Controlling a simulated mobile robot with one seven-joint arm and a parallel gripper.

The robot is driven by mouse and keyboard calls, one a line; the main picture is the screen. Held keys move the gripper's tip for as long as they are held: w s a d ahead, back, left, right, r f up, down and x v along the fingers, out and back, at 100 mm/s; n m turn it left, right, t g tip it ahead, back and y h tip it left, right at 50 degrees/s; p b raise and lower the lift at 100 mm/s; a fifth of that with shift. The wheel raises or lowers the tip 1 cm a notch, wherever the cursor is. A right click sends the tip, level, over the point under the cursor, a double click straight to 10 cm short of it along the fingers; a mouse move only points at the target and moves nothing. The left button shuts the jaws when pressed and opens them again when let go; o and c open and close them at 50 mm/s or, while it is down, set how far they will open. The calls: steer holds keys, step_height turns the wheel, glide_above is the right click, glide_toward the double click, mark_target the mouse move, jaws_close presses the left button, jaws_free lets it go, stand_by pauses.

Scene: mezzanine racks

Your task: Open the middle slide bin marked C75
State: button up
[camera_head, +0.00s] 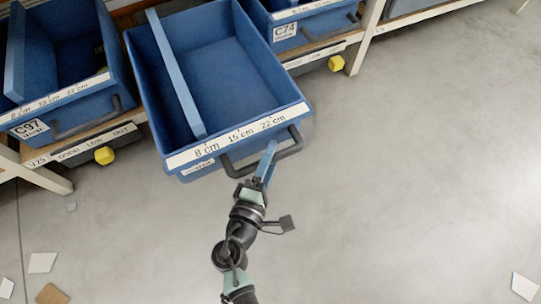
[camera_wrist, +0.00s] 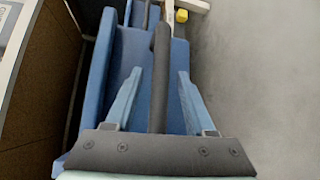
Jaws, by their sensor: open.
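The middle blue slide bin (camera_head: 228,75) is pulled well out of the rack, past the bins on both sides. It is empty apart from a blue divider (camera_head: 176,75). Its front strip reads 8, 15 and 22 cm; the small tag below (camera_head: 198,167) is too small to read, so I cannot confirm C75. Its dark bar handle (camera_head: 288,151) is on the front. My gripper (camera_head: 266,160) is open at this handle. In the wrist view the handle bar (camera_wrist: 161,60) runs between my two blue fingers, with gaps on both sides.
Bin C97 (camera_head: 62,105) is on the left and bin C74 (camera_head: 315,25) on the right, each with a handle. Yellow knobs (camera_head: 104,155) (camera_head: 336,63) stick out from the rack's front. Scraps (camera_head: 42,262) lie on the floor.

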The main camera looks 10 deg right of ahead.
steer(key=p+v, duration=0.5)
steer(key=v, duration=0.8)
